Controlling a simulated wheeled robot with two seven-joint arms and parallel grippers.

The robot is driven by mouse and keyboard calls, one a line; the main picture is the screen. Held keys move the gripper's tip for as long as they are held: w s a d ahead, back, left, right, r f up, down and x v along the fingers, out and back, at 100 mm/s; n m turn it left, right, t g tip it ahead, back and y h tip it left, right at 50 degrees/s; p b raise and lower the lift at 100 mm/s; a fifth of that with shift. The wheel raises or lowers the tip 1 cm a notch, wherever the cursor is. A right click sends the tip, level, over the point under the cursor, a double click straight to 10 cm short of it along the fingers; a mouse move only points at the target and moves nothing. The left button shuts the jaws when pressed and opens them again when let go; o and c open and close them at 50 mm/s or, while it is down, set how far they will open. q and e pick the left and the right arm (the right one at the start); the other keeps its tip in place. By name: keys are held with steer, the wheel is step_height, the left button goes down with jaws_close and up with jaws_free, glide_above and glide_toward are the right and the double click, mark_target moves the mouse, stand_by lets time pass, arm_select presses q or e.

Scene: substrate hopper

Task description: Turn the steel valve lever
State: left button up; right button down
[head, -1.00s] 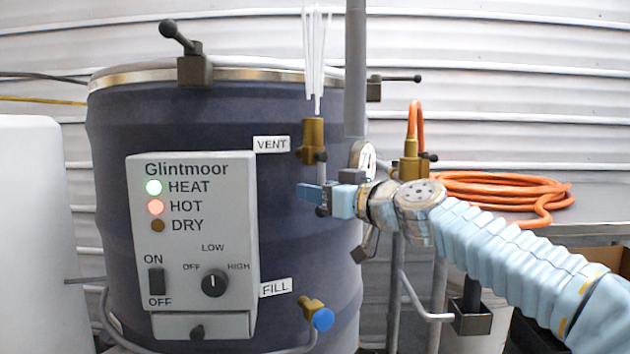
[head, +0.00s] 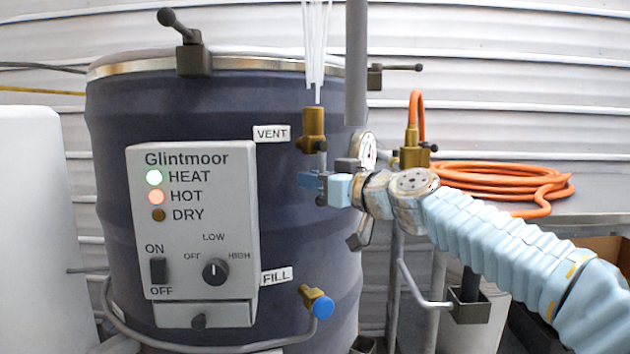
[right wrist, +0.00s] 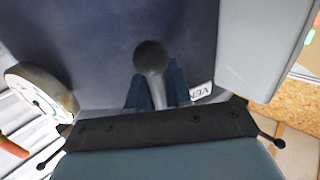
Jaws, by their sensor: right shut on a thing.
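The steel valve lever (head: 322,161) hangs down from the brass vent valve (head: 313,125) on the side of the dark blue drum. My right gripper (head: 318,183) reaches in from the right and is shut on the lever just above its dark ball end. In the right wrist view the lever (right wrist: 157,90) stands between the two blue fingers of the gripper (right wrist: 158,84), its round knob (right wrist: 150,56) sticking out past them. White steam (head: 317,55) rises from the vent valve. My left gripper is not in view.
A control box (head: 190,230) with HEAT and HOT lights lit is on the drum (head: 110,190). A dial gauge (head: 366,150) and a grey pipe (head: 356,70) stand close behind my gripper. A blue-knobbed fill valve (head: 322,306) is below. An orange hose (head: 500,178) lies coiled at right.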

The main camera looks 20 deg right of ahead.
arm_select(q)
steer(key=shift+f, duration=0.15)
arm_select(e)
steer(key=shift+d, duration=0.1)
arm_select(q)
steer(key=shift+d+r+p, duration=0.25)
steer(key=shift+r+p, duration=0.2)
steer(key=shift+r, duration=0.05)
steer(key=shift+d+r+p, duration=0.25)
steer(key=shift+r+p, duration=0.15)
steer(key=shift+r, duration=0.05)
arm_select(e)
steer(key=w+d+r+n+h, duration=0.2)
steer(key=d+r+n+h, duration=0.2)
steer(key=n, duration=1.1)
steer(key=shift+d+r+n+g, duration=0.4)
steer(key=shift+d+r, duration=0.6)
steer(key=shift+d, duration=0.05)
steer(key=c, duration=1.1)
jaws_free()
